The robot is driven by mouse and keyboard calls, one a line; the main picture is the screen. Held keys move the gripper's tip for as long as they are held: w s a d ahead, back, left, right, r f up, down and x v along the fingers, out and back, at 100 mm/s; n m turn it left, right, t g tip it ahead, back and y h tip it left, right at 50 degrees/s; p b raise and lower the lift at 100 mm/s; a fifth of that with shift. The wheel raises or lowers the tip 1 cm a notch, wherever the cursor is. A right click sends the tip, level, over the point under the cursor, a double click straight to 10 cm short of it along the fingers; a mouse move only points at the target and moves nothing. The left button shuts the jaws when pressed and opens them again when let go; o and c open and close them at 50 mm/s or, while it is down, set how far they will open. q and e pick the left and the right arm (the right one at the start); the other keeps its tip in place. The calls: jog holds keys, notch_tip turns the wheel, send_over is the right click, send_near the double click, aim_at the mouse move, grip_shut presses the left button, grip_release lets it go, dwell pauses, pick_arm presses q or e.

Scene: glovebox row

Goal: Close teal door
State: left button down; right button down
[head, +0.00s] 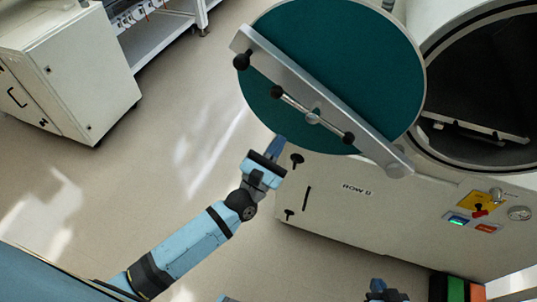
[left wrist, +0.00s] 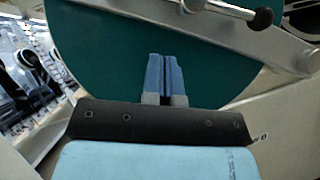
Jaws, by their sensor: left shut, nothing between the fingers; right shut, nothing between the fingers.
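The round teal door (head: 350,50) stands open, swung out to the left of the dark round port (head: 485,90) of the white glovebox. A grey bar (head: 270,62) crosses its face, with a handle rod (head: 295,104) and black knobs. My left gripper (head: 276,146) is shut and empty at the door's lower left edge. In the left wrist view its blue fingers (left wrist: 165,75) are together in front of the teal face (left wrist: 110,55); I cannot tell whether they touch it. My right gripper (head: 377,286) is shut, partly cut off at the bottom edge.
The white glovebox body (head: 350,215) has a yellow switch plate (head: 478,204) and a gauge (head: 519,213) below the port. Black, green and orange boxes (head: 455,288) stand at lower right. A white cabinet (head: 70,70) is at upper left. The floor (head: 190,130) between is clear.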

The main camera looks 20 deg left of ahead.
pick_arm(q)
jog(key=w+d+r+p, duration=0.1)
jog(key=w+d+r, duration=0.1)
jog(key=r, duration=0.3)
jog(key=shift+w+d+p, duration=0.25)
jog(key=shift+w+p, duration=0.05)
jog(key=shift+w, duration=0.4)
jog(key=shift+r, duration=0.15)
